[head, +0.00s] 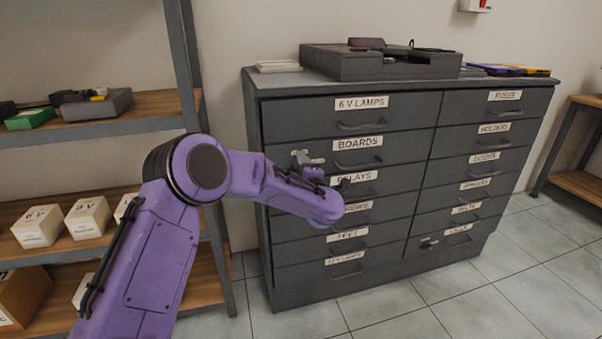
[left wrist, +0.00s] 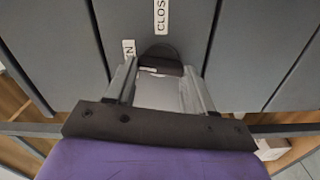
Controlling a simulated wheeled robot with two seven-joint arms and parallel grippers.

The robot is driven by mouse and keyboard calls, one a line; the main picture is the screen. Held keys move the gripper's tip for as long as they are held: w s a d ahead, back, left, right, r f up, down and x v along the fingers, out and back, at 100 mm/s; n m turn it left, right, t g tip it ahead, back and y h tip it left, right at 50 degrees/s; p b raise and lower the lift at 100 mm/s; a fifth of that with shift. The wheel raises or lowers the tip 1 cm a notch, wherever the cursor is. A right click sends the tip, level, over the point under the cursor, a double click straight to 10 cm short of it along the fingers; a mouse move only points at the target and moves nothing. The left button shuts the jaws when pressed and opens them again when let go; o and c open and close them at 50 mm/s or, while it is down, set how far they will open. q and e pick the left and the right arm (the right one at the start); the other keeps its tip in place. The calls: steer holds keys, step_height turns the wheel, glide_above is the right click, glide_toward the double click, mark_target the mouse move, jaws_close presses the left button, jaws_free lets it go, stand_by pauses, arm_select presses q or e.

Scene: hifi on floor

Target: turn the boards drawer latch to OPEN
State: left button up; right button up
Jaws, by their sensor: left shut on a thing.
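The boards drawer (head: 400,147) is shut in the grey cabinet, second from the top in the left column. My left gripper (head: 308,160) is at the left end of its front, and the latch is not clear in the head view. In the left wrist view, the dark latch (left wrist: 160,58) is between the fingertips of my left gripper (left wrist: 160,72), which is shut on it. A label beginning CLOS (left wrist: 161,15) is just above the latch, and a label ending in N (left wrist: 128,52) is at its left. Which way the latch points is partly hidden by the fingers.
The grey cabinet (head: 345,290) has two columns of labelled drawers with handles. A grey tray (head: 385,66) stands on top. A shelf rack (head: 120,118) with boxes is close on the left, behind my left arm. Tiled floor (head: 480,295) is clear at the front right.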

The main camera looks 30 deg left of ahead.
arm_select(q)
steer(key=shift+f+n+b, duration=0.1)
steer(key=shift+n+b, duration=0.3)
steer(key=shift+n, duration=0.6)
steer(key=o, duration=1)
steer(key=shift+o, duration=0.2)
steer(key=p+v, duration=0.1)
steer(key=v, duration=0.9)
steer(key=shift+d, duration=0.15)
steer(key=shift+s, duration=0.15)
